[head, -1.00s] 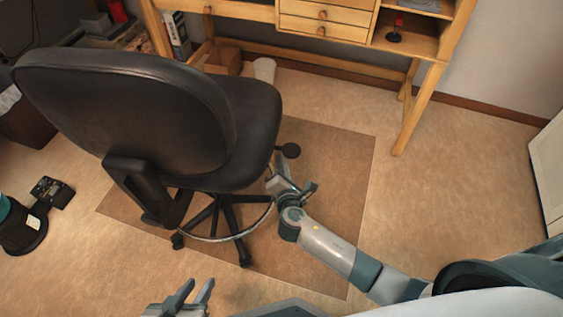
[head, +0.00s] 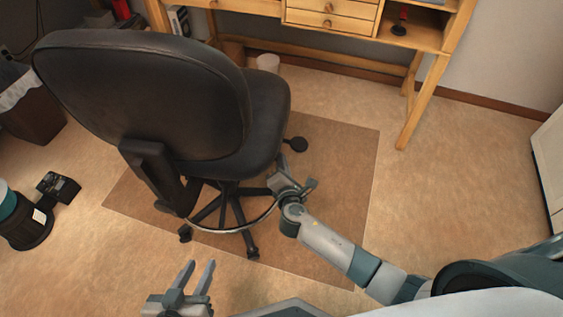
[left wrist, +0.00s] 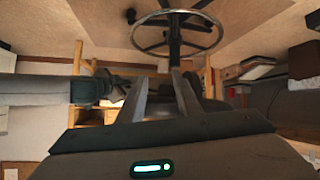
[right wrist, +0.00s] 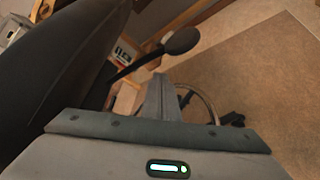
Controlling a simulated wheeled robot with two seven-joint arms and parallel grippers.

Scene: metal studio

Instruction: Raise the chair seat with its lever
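The black office chair (head: 150,95) stands with its backrest toward me. Its lever (head: 295,144) sticks out from under the right side of the seat (head: 262,125) and ends in a dark paddle. In the right wrist view, the lever paddle (right wrist: 180,41) is above and slightly right of my right fingertips, seemingly apart from them. My right gripper (head: 282,157) is below the seat edge, by the chrome foot ring (head: 255,222). Its fingers (right wrist: 160,76) look closed together, with nothing visible between them. My left gripper (head: 198,264) is open and empty, in front of the chair's base.
The chair stands on a brown floor mat (head: 340,180). A wooden desk (head: 445,35) stands behind it, with a white bin (head: 268,62) beneath. A dark bin (head: 35,115) and a black-and-teal object (head: 25,220) are at left. Floor to the right is clear.

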